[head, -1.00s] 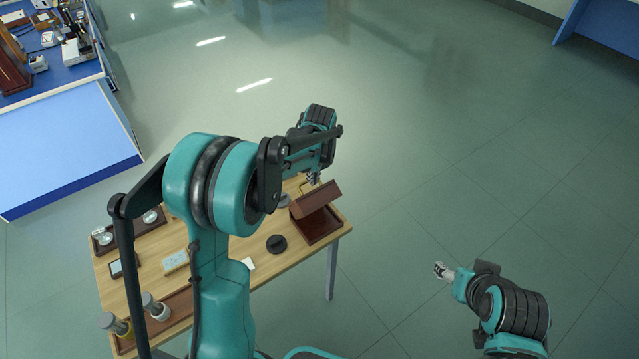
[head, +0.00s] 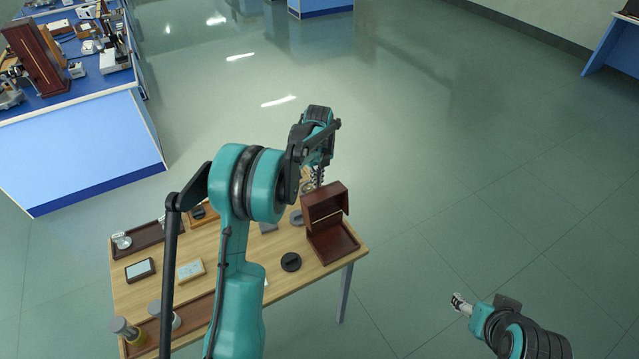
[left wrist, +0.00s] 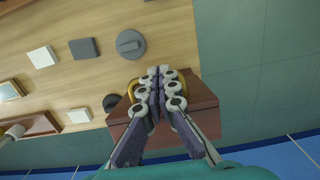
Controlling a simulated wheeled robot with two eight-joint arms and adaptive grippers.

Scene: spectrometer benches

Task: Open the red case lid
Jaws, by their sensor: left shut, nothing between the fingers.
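The red case (head: 333,243) is a dark red-brown box at the right end of the wooden table. Its lid (head: 324,203) is raised and stands steeply above the base, with the open side facing the front right. My left gripper (head: 320,180) is shut and empty, just behind the raised lid's top edge. In the left wrist view, the shut fingers (left wrist: 160,73) lie over the case lid (left wrist: 201,103), and a yellow handle (left wrist: 132,88) shows partly behind them. I cannot tell whether they touch. My right gripper (head: 459,302) is over the floor, away from the table.
The wooden table (head: 225,298) carries a black round object (head: 290,262), a framed card (head: 190,270), a dark-framed plate (head: 140,269) and cylinders (head: 127,330) in a tray. A blue bench (head: 85,140) with instruments stands at the back left. The floor right of the table is clear.

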